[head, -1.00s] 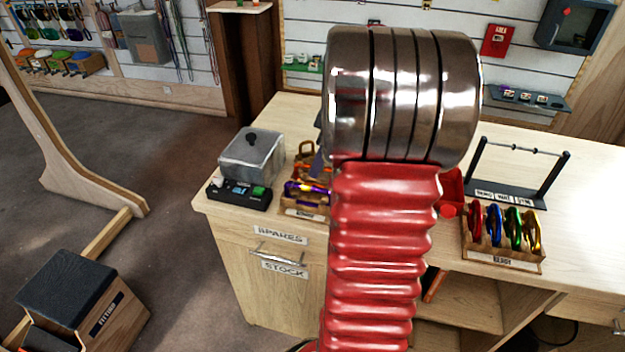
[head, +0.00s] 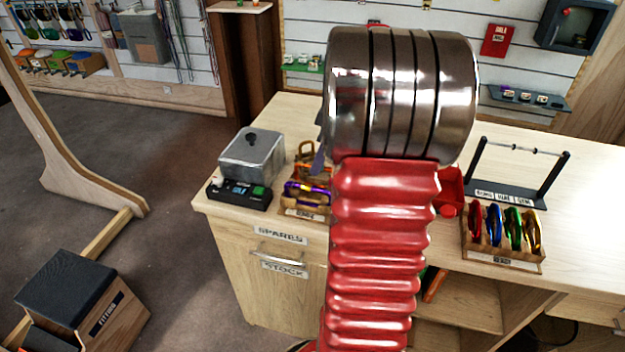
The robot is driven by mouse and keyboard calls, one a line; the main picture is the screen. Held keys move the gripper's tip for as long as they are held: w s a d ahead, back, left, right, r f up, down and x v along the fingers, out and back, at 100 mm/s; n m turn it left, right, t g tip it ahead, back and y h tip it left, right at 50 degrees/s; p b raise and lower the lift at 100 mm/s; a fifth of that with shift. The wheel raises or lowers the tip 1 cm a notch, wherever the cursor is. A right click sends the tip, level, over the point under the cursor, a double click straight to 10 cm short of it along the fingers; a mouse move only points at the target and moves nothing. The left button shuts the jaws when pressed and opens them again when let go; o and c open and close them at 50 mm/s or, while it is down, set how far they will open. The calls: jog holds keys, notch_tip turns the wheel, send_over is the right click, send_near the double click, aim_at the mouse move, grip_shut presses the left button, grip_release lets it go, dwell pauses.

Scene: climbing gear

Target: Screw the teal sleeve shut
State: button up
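I cannot make out the teal sleeve in the head view. My own arm, a red ribbed section under a large metal cylinder, covers the middle of the counter and hides what is behind it. My gripper is not clearly visible; a dark grey sliver at the arm's left edge may be part of it, but I cannot tell. A wooden rack with a purple carabiner (head: 306,187) and orange ones stands just left of the arm, partly hidden. A rack of red, blue, green and gold carabiners (head: 503,226) stands to the right of the arm.
The counter (head: 222,208) holds a grey lidded box (head: 252,155) and a black tray (head: 237,194) with small coloured pieces at left. A dark stand with a crossbar (head: 512,180) is behind the right rack. The counter's far right is clear.

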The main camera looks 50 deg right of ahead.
jog(key=shift+w+d, duration=0.15)
jog(key=shift+d, duration=0.15)
jog(key=shift+f, duration=1.05)
jog(key=shift+a, duration=0.1)
jog(key=shift+s+a, duration=0.3)
jog(key=shift+a, duration=0.25)
jog(key=shift+r, duration=5.05)
